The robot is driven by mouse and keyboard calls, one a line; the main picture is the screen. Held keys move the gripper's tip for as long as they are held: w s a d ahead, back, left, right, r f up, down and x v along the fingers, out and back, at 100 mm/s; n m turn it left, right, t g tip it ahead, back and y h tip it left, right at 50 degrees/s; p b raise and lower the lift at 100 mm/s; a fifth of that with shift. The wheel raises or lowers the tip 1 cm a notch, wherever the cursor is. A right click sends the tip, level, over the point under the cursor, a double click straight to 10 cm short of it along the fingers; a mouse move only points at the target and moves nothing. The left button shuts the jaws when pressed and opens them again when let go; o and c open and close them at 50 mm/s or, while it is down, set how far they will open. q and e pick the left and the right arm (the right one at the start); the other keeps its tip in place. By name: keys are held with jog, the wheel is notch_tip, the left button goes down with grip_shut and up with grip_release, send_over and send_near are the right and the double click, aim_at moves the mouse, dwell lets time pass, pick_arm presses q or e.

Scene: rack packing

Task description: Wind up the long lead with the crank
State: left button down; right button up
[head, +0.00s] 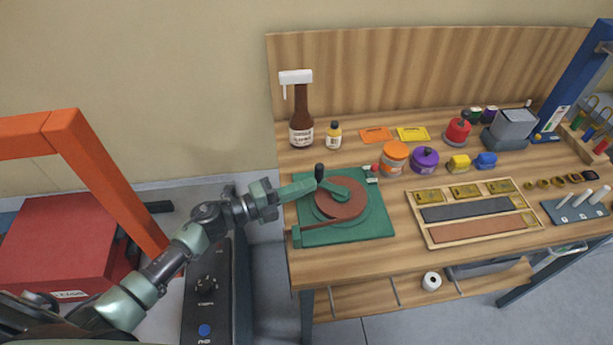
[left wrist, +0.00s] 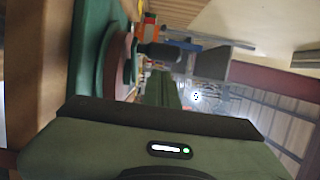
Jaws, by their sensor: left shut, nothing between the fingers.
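A green winder base (head: 375,229) lies at the near left of the bench and carries a round brown reel (head: 343,207). A green crank arm (head: 343,190) lies over the reel, with an upright black knob (head: 319,172) at its left end. A thin brown strip (head: 318,228), perhaps the lead, runs from the reel to a green block at the base's left corner. My left gripper (head: 312,182) is shut and empty, its tips right beside the knob; contact is unclear. The left wrist view shows the knob (left wrist: 158,50) and the reel edge (left wrist: 120,52) past the gripper. My right gripper is out of view.
An orange jar (head: 395,158), a purple jar (head: 424,160) and a brown bottle (head: 301,112) stand behind the winder. A wooden tray (head: 425,237) lies to its right. A red box (head: 60,240) and orange frame stand left of the bench.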

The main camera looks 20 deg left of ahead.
pick_arm(q)
jog(key=shift+w, duration=0.8)
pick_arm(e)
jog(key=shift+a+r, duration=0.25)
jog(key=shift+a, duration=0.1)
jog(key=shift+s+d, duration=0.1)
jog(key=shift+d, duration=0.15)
